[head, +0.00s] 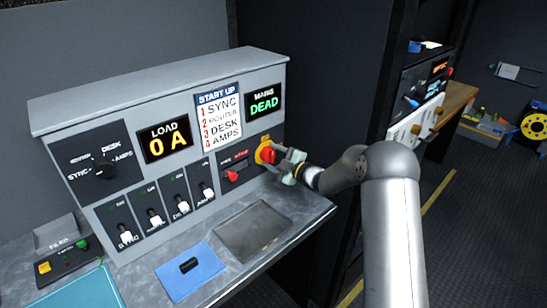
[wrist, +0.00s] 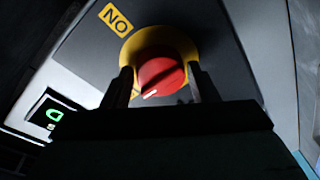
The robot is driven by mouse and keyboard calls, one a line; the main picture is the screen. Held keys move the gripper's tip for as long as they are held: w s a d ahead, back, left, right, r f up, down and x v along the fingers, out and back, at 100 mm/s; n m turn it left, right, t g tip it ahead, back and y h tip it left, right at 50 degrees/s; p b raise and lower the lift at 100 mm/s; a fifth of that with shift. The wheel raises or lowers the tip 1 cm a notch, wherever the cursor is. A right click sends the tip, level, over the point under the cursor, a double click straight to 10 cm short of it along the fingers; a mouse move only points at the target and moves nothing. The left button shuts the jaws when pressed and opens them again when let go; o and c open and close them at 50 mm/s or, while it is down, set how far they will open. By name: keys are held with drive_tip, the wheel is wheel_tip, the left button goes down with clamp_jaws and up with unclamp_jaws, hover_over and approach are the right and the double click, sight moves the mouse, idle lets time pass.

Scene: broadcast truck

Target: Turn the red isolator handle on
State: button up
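The red isolator handle (head: 268,156) sits on a round yellow plate at the right end of the grey panel. In the wrist view the handle (wrist: 160,76) fills the middle. Its white mark points to the lower left, toward a partly hidden yellow label. A yellow label (wrist: 115,18), upside down and seemingly "ON", is at the upper left. My gripper (head: 282,162) is at the handle. In the wrist view its two dark fingers (wrist: 164,84) stand one on each side of the handle, with small gaps showing. The mains display (head: 264,102) reads DEAD.
A smaller red switch (head: 232,176) is just left of the isolator. Several white-tipped levers (head: 155,217) line the panel's lower left. The load display (head: 164,139) reads 0 A. A dark tray (head: 252,231) and a blue pad (head: 187,272) lie on the desk below.

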drive_tip(key=c, duration=0.5)
drive_tip(key=m+b, duration=0.2)
drive_tip(key=shift+f+m+b, duration=0.25)
drive_tip(key=shift+m+b, duration=0.05)
drive_tip(key=shift+b, duration=0.05)
drive_tip(key=m+b, duration=0.2)
drive_tip(key=m, duration=0.2)
drive_tip(key=shift+m+t+b, duration=0.3)
drive_tip(key=shift+t, duration=0.1)
drive_tip(key=m+b, duration=0.1)
drive_tip(key=m, duration=0.4)
drive_tip(key=shift+s+m+t, duration=0.1)
drive_tip(key=shift+m+t, duration=0.3)
drive_tip(key=m, duration=0.6)
drive_tip(key=shift+a+t, duration=0.1)
drive_tip(key=shift+t, duration=0.3)
drive_tip(key=shift+h, duration=0.3)
drive_tip(key=o, duration=1)
